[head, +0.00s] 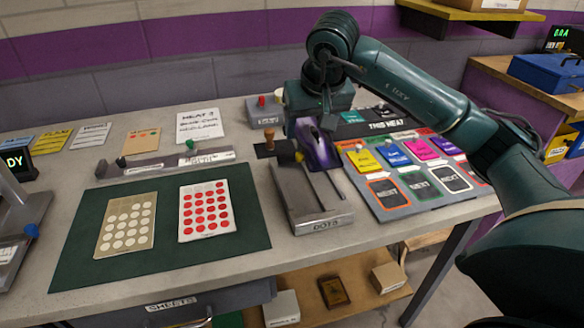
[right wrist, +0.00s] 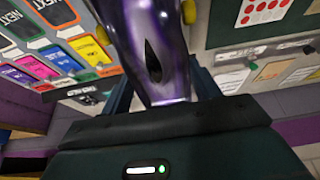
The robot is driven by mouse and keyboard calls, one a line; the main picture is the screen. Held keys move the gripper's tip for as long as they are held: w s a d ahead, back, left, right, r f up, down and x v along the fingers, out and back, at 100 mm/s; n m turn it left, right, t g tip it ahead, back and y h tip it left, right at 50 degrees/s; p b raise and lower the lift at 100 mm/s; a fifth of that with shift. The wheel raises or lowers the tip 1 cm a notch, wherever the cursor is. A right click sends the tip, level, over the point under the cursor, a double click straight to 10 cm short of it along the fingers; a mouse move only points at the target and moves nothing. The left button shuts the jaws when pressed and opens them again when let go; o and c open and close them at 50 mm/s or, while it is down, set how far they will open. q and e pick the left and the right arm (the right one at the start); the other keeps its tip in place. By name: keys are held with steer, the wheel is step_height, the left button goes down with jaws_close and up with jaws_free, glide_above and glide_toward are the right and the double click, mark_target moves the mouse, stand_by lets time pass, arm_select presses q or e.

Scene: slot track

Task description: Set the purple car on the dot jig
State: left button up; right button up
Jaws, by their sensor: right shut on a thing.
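The purple car (head: 321,154) is in my right gripper (head: 312,128), which is shut on it. In the head view the car is over the back part of the dot jig, a grey metal frame labelled DOTS (head: 317,223). I cannot tell whether the car touches the jig. In the right wrist view the glossy purple car (right wrist: 158,45) fills the top middle, with yellow wheels at its sides. My left gripper is not in view.
A dark green mat (head: 160,262) with a sheet of white dots (head: 126,225) and a sheet of red dots (head: 207,211) lies left of the jig. A board of coloured cards (head: 393,202) lies close on the right. A wooden-knobbed stamp (head: 269,137) stands behind the jig.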

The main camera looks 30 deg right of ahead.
mark_target(317, 136)
step_height(317, 136, down, 10)
steer(key=shift+w, duration=0.1)
stand_by(0.4)
steer(key=shift+f+b, duration=0.45)
steer(key=shift+b, duration=0.1)
steer(key=o, duration=1.1)
steer(key=shift+r, duration=0.1)
steer(key=shift+r+p, duration=0.35)
steer(key=shift+p, duration=0.1)
steer(key=v, duration=1.2)
